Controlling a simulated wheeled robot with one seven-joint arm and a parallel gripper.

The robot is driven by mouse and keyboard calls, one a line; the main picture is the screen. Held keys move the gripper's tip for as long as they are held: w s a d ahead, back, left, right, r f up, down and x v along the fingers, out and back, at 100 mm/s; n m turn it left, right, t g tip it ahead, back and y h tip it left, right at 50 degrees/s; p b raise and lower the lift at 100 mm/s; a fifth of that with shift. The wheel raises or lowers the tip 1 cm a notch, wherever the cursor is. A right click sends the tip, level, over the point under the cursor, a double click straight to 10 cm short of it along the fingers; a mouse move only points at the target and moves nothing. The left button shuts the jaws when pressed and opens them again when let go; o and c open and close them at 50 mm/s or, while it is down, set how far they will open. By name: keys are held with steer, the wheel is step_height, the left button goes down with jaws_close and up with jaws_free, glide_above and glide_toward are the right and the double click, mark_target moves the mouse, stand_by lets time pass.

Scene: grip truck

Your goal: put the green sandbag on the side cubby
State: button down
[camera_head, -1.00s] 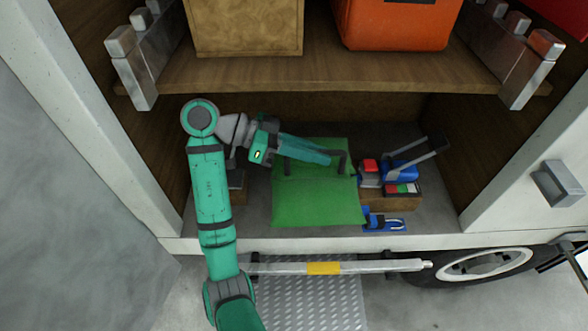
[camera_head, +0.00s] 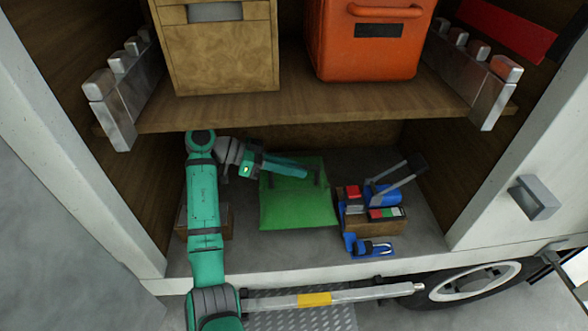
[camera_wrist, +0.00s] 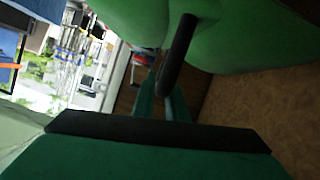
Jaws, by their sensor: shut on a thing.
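The green sandbag (camera_head: 290,208) is in the lower cubby (camera_head: 275,252) of the truck, at its middle, set back from the front edge. My gripper (camera_head: 303,172) reaches in from the left and is shut on the sandbag's dark handle at its top. In the wrist view, my gripper's green fingers (camera_wrist: 160,105) meet at the black handle, and the sandbag (camera_wrist: 230,40) fills the upper part. I cannot tell whether the bag's underside touches the cubby floor.
Another wooden block (camera_head: 222,222) is partly behind my arm. A shelf (camera_head: 310,105) above holds a wooden box (camera_head: 220,55) and an orange case (camera_head: 370,55). Bare floor lies in front.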

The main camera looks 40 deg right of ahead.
mark_target(293, 177)
steer(key=shift+w+d+f, duration=0.35)
steer(key=shift+w+f, duration=0.25)
steer(key=shift+f, duration=0.15)
steer(key=shift+w+d+f, duration=0.3)
steer(key=shift+w+f, duration=0.3)
steer(key=shift+f, duration=1.5)
steer(key=c, duration=1.8)
jaws_free()
steer(key=shift+f, duration=0.25)
steer(key=shift+o, duration=0.2)
steer(key=shift+v, duration=3.8)
